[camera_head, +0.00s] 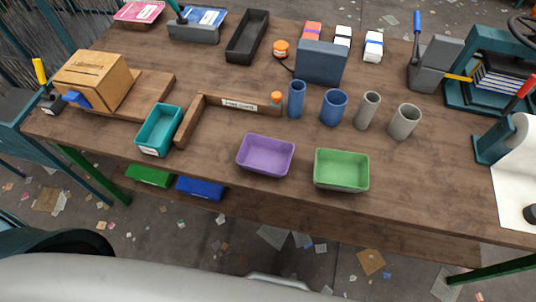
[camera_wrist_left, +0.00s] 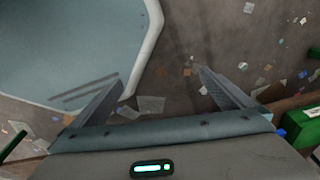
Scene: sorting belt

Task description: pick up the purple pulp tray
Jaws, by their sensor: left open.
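The purple pulp tray (camera_head: 265,155) sits upright on the wooden table near its front edge, between the teal tray and the green tray. It looks empty, and nothing touches it. My left gripper (camera_wrist_left: 160,85) shows only in the left wrist view. Its two fingers are spread wide with nothing between them. Below it are the littered floor and a pale blue-grey surface with a white rim. The purple tray is not in that view. My right gripper is in neither view.
A teal tray (camera_head: 159,130) stands left of the purple tray, a green tray (camera_head: 341,170) to its right. Behind are a wooden corner guide (camera_head: 232,103), blue cups (camera_head: 334,107) and grey cups (camera_head: 404,121). A wooden box (camera_head: 95,80) stands at left.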

